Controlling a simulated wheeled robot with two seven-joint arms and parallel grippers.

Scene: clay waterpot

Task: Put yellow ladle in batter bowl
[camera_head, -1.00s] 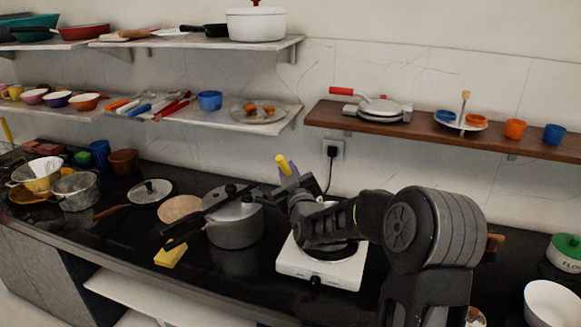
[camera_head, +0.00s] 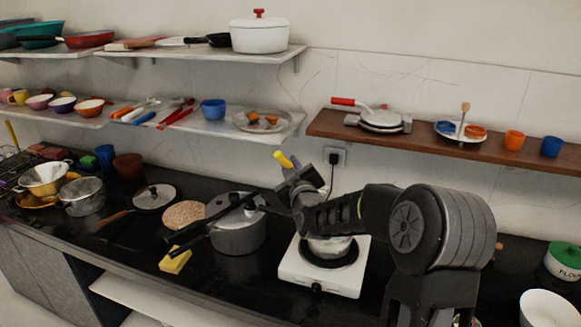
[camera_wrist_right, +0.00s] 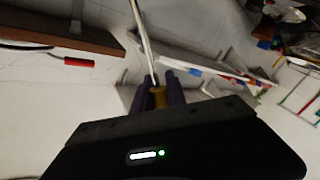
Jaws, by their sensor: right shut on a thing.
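The yellow ladle shows as a short yellow handle end (camera_head: 283,159) above my right gripper (camera_head: 291,167) in the head view. In the right wrist view, its yellow handle (camera_wrist_right: 158,97) is between the purple fingers of my right gripper (camera_wrist_right: 160,92), which is shut on it, and a thin metal shaft runs up out of the picture. The ladle's cup is not visible. A white bowl (camera_head: 548,309) stands at the lower right, cut by the picture edge; I cannot tell whether it is the batter bowl. My left gripper is not in view.
Below my right arm is a white hot plate (camera_head: 306,278) with a partly hidden pan. A grey pressure cooker (camera_head: 238,236) stands left of it, with a yellow sponge (camera_head: 175,260) nearby. A brown shelf (camera_head: 350,128) is behind. A green-lidded flour pot (camera_head: 565,262) stands at right.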

